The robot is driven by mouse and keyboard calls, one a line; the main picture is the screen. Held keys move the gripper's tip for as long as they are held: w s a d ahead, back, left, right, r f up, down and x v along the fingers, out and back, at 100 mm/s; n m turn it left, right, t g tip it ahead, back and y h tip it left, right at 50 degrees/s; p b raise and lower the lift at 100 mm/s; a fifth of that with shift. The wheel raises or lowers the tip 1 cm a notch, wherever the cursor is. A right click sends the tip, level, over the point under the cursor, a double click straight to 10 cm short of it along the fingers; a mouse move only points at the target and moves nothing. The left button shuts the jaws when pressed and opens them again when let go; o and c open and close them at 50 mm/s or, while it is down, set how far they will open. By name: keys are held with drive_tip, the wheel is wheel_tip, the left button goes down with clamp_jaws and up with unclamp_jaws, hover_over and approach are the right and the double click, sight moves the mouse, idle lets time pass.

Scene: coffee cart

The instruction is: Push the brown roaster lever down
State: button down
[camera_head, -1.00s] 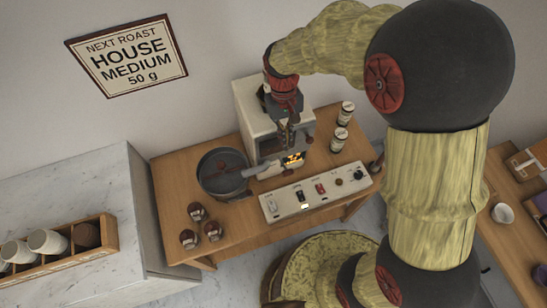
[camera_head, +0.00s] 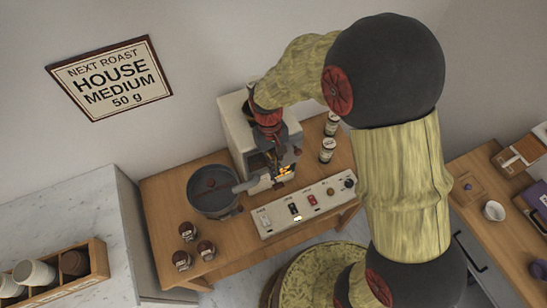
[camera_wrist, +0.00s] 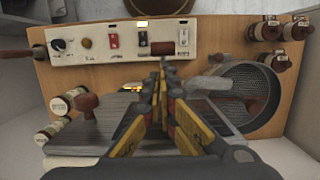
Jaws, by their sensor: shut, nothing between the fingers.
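The roaster (camera_head: 236,125) stands on the wooden cart with an orange glow at its front. A brown knob, which appears to be the lever (camera_head: 297,151), sticks out to the right of my gripper. In the wrist view a brown knob on a short stem, likely the same lever (camera_wrist: 87,102), is left of my fingers and apart from them. My gripper (camera_head: 276,170) points down in front of the roaster, shut and empty. In the wrist view its closed fingertips (camera_wrist: 163,66) reach toward the control panel. A small brown block lies just beyond them; I cannot tell what it belongs to.
The control panel (camera_head: 273,229) with switches and knobs runs along the cart's front. A round cooling pan (camera_head: 193,205) sits left of the roaster, with several brown-lidded jars in front. Tins (camera_head: 327,150) stand to the right. A marble counter (camera_head: 60,215) is at left.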

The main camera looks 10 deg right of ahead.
sight(273, 178)
drive_tip(key=shift+s+f, duration=0.25)
drive_tip(key=shift+f, duration=1.05)
drive_tip(key=shift+d+b, duration=0.1)
drive_tip(key=shift+b, duration=0.2)
drive_tip(key=shift+s+f+t, duration=0.15)
drive_tip(key=shift+s+t, duration=0.05)
drive_tip(key=shift+t, duration=0.1)
